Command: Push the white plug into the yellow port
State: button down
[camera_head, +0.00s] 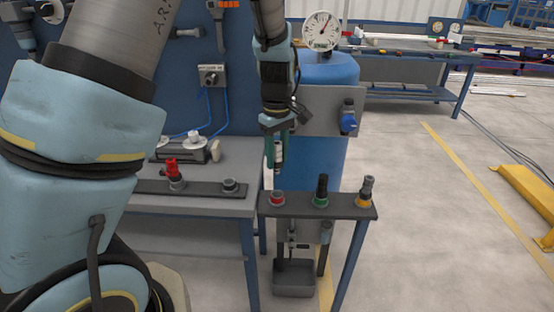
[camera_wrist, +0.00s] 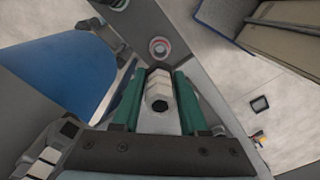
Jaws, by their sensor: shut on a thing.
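My gripper (camera_head: 276,148) is shut on a white plug (camera_head: 279,152), held above the left end of a narrow dark shelf (camera_head: 298,209). In the wrist view the white plug (camera_wrist: 158,86) sits between my green fingers (camera_wrist: 159,98). A red-ringed port (camera_head: 277,199) lies below it on the shelf and shows empty; it also appears just beyond the plug in the wrist view (camera_wrist: 159,48). The yellow port (camera_head: 364,202) is at the shelf's right end, with a grey fitting (camera_head: 367,185) standing in it. The plug is apart from both ports.
A black fitting (camera_head: 322,185) stands in the green port (camera_head: 320,201) mid-shelf. A blue tank (camera_head: 328,160) with a gauge (camera_head: 321,30) and blue valve (camera_head: 348,121) stands behind. The left bench (camera_head: 215,206) carries a red fitting (camera_head: 172,168).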

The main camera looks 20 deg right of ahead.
jog(key=shift+r, duration=0.1)
notch_tip(320, 180, up, 8)
jog(key=p, duration=0.7)
dwell(0.4)
